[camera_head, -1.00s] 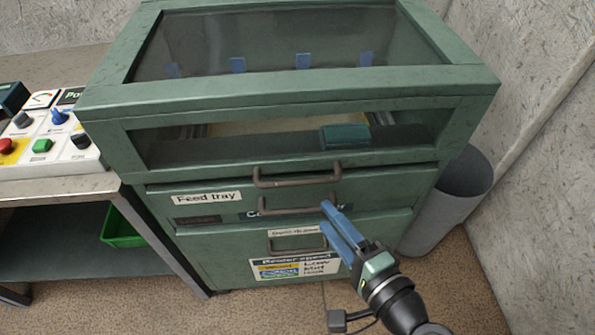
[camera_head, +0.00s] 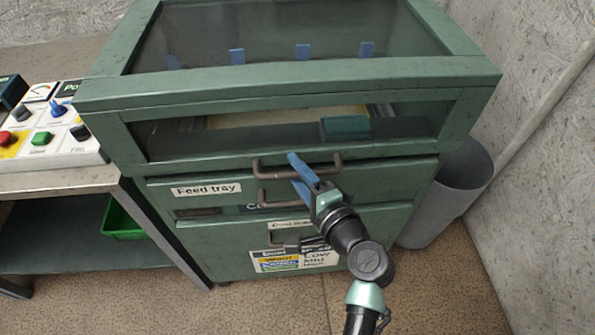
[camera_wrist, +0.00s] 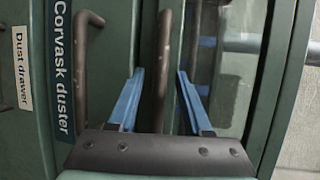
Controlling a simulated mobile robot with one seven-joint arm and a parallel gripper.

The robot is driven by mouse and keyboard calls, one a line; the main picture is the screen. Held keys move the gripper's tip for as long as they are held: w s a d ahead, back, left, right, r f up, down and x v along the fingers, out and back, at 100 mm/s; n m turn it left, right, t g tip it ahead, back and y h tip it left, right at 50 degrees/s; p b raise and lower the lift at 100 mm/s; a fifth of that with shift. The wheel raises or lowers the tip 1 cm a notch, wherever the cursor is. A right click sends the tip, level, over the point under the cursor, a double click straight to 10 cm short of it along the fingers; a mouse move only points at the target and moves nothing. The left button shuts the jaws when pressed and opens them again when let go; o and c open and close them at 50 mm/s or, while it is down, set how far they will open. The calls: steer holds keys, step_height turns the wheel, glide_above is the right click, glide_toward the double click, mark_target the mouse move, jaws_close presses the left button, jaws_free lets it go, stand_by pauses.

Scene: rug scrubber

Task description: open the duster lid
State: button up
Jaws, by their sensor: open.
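The green duster cabinet has a framed glass lid (camera_head: 290,82) on top, and the lid looks closed. A brown bar handle (camera_head: 262,170) is at the lid's lower front edge. My gripper (camera_head: 299,170) is in front of this handle, with its blue fingers open. In the wrist view, the lid handle (camera_wrist: 165,60) stands in the gap between the open fingertips (camera_wrist: 160,74). I cannot tell whether either finger touches it. A second bar handle (camera_wrist: 82,60), on the feed tray, lies outside the left finger in that view.
The feed tray label (camera_head: 206,189) and the dust drawer are below the lid. A control panel (camera_head: 45,125) sits on a bench at left, above a green bin (camera_head: 122,220). A grey waste bin (camera_head: 455,190) and the wall are close at right.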

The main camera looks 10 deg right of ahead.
jaws_close()
stand_by(1.3)
